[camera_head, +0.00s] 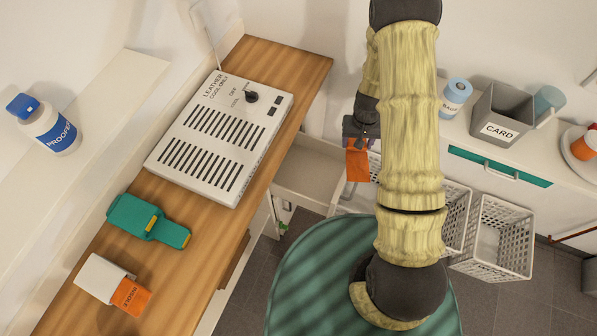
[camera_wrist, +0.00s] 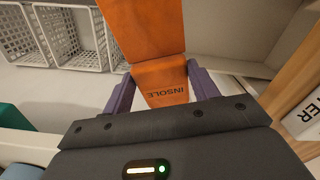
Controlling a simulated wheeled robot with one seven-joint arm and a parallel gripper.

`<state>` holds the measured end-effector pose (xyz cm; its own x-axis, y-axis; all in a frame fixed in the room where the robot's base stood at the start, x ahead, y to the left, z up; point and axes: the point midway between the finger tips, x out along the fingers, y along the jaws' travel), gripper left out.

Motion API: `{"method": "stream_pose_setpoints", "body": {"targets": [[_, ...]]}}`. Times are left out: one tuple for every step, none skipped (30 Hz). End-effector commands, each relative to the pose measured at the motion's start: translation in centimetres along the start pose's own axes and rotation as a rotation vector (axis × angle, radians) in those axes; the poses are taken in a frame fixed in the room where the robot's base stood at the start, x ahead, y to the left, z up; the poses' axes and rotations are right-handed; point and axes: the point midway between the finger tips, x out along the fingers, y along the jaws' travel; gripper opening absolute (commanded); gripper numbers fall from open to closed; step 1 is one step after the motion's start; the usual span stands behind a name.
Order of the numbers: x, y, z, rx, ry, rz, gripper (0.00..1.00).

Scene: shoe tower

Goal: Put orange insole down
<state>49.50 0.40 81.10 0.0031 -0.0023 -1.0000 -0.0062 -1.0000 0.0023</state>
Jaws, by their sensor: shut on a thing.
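My gripper (camera_head: 359,140) is shut on the orange insole (camera_head: 357,165) and holds it in the air, hanging below the jaws. It is near the right end of an open, pale drawer (camera_head: 300,172); I cannot tell whether it is over it. In the wrist view my gripper's purple fingers (camera_wrist: 160,88) press on both sides of the insole (camera_wrist: 155,72), which bears the word INSOLE. Part of the insole runs out of the top of that view. My arm hides some of the area to the right.
The wooden counter (camera_head: 190,262) holds a grey vented box (camera_head: 213,150), a teal tool (camera_head: 147,219) and a white-and-orange box (camera_head: 130,296). White baskets (camera_head: 492,235) stand on the right, under a shelf with a grey CARD bin (camera_head: 500,115). A round teal surface (camera_head: 310,285) is below.

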Motion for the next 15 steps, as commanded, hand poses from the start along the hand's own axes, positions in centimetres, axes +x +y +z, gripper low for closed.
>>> {"method": "stream_pose_setpoints", "body": {"targets": [[0.4,-0.5,-0.4,0.000,0.008,0.000,0.33],[0.4,-0.9,-0.7,0.002,0.011,0.000,0.33],[0.4,-1.4,-1.0,0.006,0.017,0.000,0.33],[0.4,-1.9,-1.4,0.010,0.021,0.000,0.33],[0.3,-2.3,-1.7,0.014,0.026,-0.001,0.33],[0.3,-3.0,-2.0,0.020,0.032,-0.001,0.33],[0.1,-3.6,-2.3,0.025,0.037,-0.001,0.33],[0.0,-4.1,-2.6,0.031,0.042,-0.001,0.33],[-0.2,-4.8,-3.0,0.038,0.050,0.000,0.33],[-0.5,-5.3,-3.2,0.045,0.055,-0.001,0.33],[-0.7,-5.8,-3.4,0.050,0.060,0.000,0.33],[-1.0,-6.3,-3.6,0.059,0.066,0.000,0.33],[-1.2,-6.8,-3.7,0.065,0.071,0.000,0.33],[-1.4,-7.3,-3.9,0.071,0.075,0.001,0.33],[-1.8,-7.9,-4.0,0.079,0.082,0.001,0.33]]}}
